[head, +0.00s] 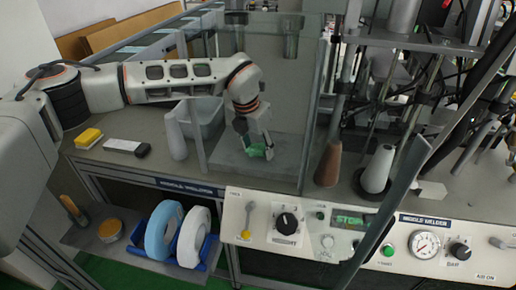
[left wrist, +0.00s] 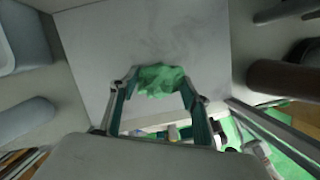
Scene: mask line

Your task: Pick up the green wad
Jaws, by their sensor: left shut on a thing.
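The green wad (head: 256,150) is a small crumpled green lump over the grey slab behind the clear panel in the head view. In the left wrist view the wad (left wrist: 160,80) sits between the two fingertips. My left gripper (head: 257,147) points down from above and is shut on the wad; its fingers (left wrist: 160,88) touch it from both sides. I cannot tell whether the wad touches the slab. My right gripper is not in view.
The grey slab (head: 226,160) lies behind a clear panel. A grey bin (head: 203,118) stands to the left, with a grey cylinder (head: 175,135) beside it. A brown cone (head: 328,165) stands to the right. The control panel (head: 290,225) runs along the front.

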